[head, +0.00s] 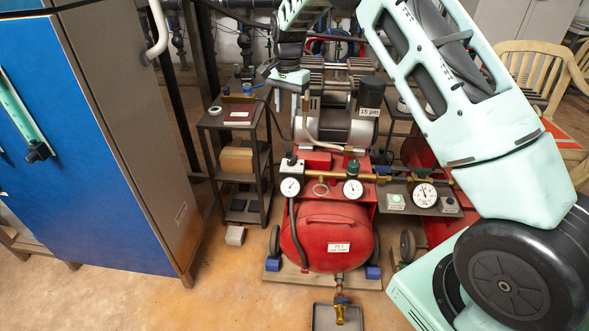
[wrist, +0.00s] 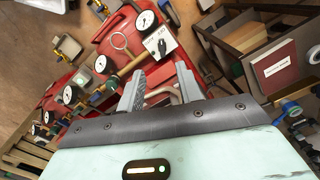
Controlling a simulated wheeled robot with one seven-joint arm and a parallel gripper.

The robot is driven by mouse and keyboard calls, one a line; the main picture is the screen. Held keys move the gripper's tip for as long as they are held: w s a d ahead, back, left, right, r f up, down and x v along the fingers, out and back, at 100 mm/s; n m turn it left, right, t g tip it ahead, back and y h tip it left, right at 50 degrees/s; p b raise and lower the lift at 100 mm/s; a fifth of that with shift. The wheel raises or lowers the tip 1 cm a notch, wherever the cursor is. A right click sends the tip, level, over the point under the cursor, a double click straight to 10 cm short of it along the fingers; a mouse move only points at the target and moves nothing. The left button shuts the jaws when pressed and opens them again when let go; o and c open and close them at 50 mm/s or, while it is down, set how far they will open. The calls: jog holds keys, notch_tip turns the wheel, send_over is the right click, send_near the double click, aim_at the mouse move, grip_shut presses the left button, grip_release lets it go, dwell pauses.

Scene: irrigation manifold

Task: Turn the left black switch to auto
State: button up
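The left black switch (head: 292,160) looks like a small black knob on a white plate above the left gauge (head: 290,187). In the wrist view the white plate (wrist: 152,42) shows beside that gauge (wrist: 145,19), with the black knob (wrist: 162,46) on it. Any lettering is too small to read. My gripper (head: 305,101) hangs above the left gauge, apart from the switch. In the wrist view my gripper (wrist: 160,88) has its two grey fingers spread, with no object visibly held.
A red compressor tank (head: 325,237) stands below the gauges, with a brass pipe (head: 385,178) running right. A dark shelf rack (head: 238,186) stands left of it. A blue cabinet (head: 70,130) fills the far left. Open floor (head: 220,280) lies in front.

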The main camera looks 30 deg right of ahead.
aim_at(295, 156)
jog(key=shift+m, duration=0.6)
jog(key=d+f, duration=0.1)
jog(key=f, duration=0.5)
jog(key=w+d+f+b, duration=0.1)
jog(key=f, duration=0.6)
jog(key=w+d+f+b, duration=0.1)
jog(key=f, duration=0.5)
jog(key=shift+w+d+f, duration=0.15)
jog(key=shift+d+f, duration=0.2)
grip_shut()
